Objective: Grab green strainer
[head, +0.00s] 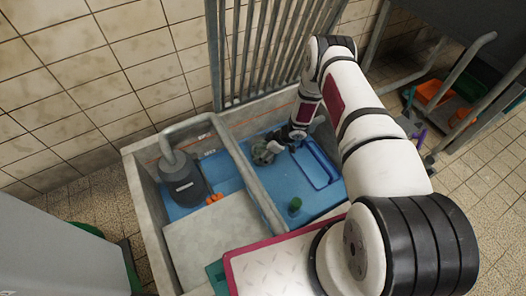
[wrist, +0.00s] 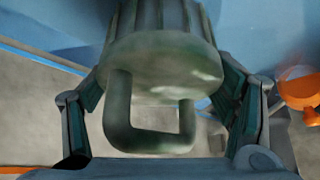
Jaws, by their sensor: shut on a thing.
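The strainer (wrist: 160,65) is a dull grey-green ribbed cylinder with a U-shaped handle on its near end. My gripper (wrist: 165,85) is shut on it, with one dark finger on each side of its body. Its far end is cut off by the top of the wrist view. In the head view, the strainer (head: 263,152) is a small grey-green shape at the end of my arm, over the blue floor of the basin. My gripper (head: 276,144) is small there, and finger contact is hard to make out.
A concrete basin (head: 137,185) surrounds the area, with a grey divider pipe (head: 240,160) across it. A dark pump (head: 184,182) stands left. A blue frame (head: 320,165) and small green cylinder (head: 295,206) lie right. Metal bars (head: 265,50) stand behind. An orange part (wrist: 300,90) is close right in the wrist view.

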